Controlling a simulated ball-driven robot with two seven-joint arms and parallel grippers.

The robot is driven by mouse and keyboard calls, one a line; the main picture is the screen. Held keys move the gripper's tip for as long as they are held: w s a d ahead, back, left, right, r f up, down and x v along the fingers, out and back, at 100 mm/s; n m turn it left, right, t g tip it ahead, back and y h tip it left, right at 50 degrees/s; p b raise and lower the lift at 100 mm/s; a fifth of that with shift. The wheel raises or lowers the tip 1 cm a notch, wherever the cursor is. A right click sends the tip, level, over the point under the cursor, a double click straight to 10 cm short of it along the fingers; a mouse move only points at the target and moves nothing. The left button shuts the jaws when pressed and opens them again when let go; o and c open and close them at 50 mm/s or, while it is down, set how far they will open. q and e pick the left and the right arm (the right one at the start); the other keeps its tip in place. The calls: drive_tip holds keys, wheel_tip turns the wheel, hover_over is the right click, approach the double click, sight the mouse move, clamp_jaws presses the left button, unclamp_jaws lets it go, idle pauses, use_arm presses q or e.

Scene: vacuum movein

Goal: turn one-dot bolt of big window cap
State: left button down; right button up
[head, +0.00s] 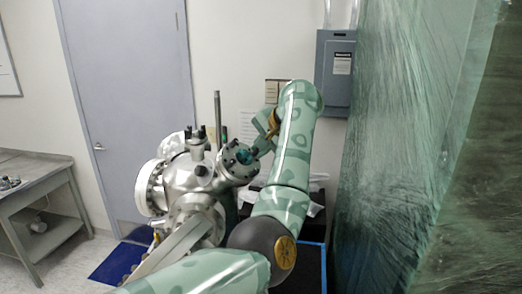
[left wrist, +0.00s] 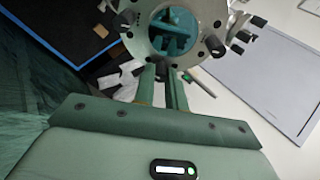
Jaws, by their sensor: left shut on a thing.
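The big window cap (head: 238,161) is a round metal flange with teal glass and dark bolts around its rim, on the right side of the steel chamber. It also shows at the top of the left wrist view (left wrist: 197,47). My left gripper (head: 257,149) reaches it from the upper right. In the left wrist view its two fingers (left wrist: 161,70) meet the cap's rim, shut on a bolt there that is mostly hidden between the tips. My right gripper is out of view.
The chamber (head: 188,178) has other flanges and a tall upright rod (head: 218,115). A grey workbench (head: 38,185) stands at the left by a grey door (head: 130,100). A green plastic-like sheet (head: 410,150) closes off the right. A grey electrical box (head: 335,68) hangs on the wall.

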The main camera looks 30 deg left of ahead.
use_arm(q)
drive_tip(key=m, duration=0.5)
drive_tip(key=shift+m+h+p, duration=0.3)
drive_tip(key=shift+h, duration=0.1)
drive_tip(key=shift+m+g+p, duration=0.6)
drive_tip(key=shift+m+p, duration=0.8)
drive_tip(key=shift+m, duration=2.1)
drive_tip(key=c, duration=1.4)
unclamp_jaws()
drive_tip(key=shift+w, duration=0.1)
drive_tip(key=shift+c, duration=0.2)
drive_tip(key=shift+w+f, duration=0.1)
